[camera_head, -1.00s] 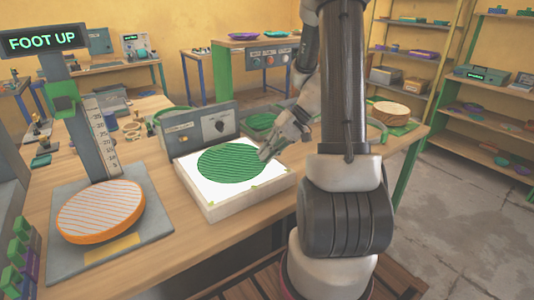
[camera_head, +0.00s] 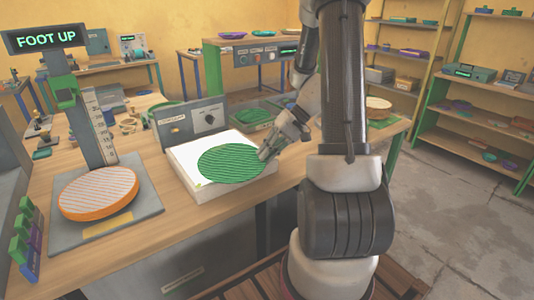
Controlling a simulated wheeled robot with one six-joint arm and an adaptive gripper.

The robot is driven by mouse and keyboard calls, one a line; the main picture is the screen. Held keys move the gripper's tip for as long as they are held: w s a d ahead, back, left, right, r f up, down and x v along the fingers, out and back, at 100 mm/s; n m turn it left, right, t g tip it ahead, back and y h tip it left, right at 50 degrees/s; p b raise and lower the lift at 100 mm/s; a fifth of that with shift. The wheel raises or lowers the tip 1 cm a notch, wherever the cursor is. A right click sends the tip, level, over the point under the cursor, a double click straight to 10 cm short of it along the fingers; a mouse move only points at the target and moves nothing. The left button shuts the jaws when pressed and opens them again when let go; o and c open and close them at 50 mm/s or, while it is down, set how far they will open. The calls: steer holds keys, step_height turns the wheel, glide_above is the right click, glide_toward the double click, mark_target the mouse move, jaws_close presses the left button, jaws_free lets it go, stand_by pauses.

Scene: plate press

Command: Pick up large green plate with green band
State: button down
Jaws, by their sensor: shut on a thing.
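The large green plate (camera_head: 228,163) is a flat disc with dark stripes. It is over the white light box (camera_head: 190,155) on the bench, and its front edge reaches past the box's front right side, seemingly raised above the surface. My gripper (camera_head: 266,153) is shut on the plate's right edge. The fingertips are small in the view and partly hidden against the plate. A separate green band cannot be made out at this size.
An orange striped disc (camera_head: 98,192) sits on the grey press base (camera_head: 140,212) under a "FOOT UP" sign (camera_head: 45,39). A grey control box (camera_head: 190,122) stands behind the light box. A green tray (camera_head: 251,118) and a wooden disc (camera_head: 378,106) lie farther back.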

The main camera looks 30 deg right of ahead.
steer(key=c, duration=1.5)
jaws_free()
steer(key=v, duration=1.2)
steer(key=shift+c, duration=0.5)
